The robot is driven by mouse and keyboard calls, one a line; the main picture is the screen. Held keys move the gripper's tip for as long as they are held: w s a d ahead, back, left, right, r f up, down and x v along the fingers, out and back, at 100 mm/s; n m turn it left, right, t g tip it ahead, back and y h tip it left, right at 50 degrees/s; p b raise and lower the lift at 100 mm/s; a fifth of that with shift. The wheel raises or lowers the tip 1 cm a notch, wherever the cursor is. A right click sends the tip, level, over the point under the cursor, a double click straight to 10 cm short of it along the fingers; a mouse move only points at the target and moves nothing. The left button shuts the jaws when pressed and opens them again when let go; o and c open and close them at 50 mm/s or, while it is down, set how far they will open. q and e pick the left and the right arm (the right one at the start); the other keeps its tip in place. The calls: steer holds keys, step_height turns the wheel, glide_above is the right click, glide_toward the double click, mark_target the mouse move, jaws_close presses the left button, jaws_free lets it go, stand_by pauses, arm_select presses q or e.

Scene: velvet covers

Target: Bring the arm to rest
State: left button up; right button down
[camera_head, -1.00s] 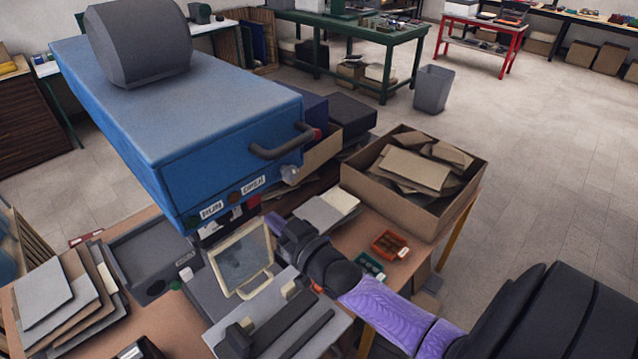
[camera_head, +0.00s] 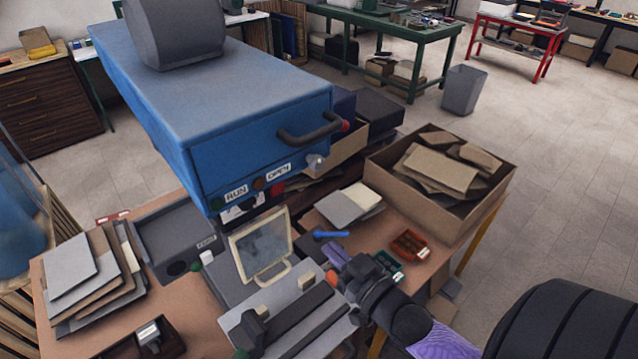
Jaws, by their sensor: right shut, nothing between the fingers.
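My right arm comes in from the lower right, with dark joints and a purple sleeve. My right gripper (camera_head: 338,266) is at its far end, over the bench just right of the framed screen panel (camera_head: 264,270). It is shut and empty; the fingertips show small and partly hidden by my wrist. My left gripper is not in view.
A blue machine (camera_head: 205,100) with a dark handle stands over the bench's back. A cardboard box (camera_head: 413,208) of scraps is behind my right arm. Stacked sheets (camera_head: 75,262) lie left.

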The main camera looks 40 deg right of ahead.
steer(key=s+a+f+g, duration=0.3)
steer(key=a+f+g, duration=0.2)
steer(key=a+g, duration=0.25)
steer(key=s+a+r+n+g+h, duration=0.1)
steer(key=s+a+g, duration=0.2)
steer(key=s+g, duration=0.6)
steer(key=s+f+b, duration=0.2)
steer(key=f+b, duration=0.4)
steer(key=f, duration=0.9)
steer(key=s+f+b, duration=0.2)
steer(key=f+b, duration=0.5)
steer(key=f, duration=0.9)
steer(key=s+d+f+b, duration=0.2)
steer(key=s+f+b, duration=0.3)
steer(key=f, duration=0.5)
steer(key=s+d+f+g+b, duration=0.1)
steer(key=s+f+b, duration=0.4)
steer(key=s+f, duration=0.3)
step_height(320, 180, down, 3)
steer(key=shift+s+d+f+n+h, duration=0.1)
steer(key=shift+s+d+n+h, duration=0.1)
steer(key=shift+d+n+h, duration=0.15)
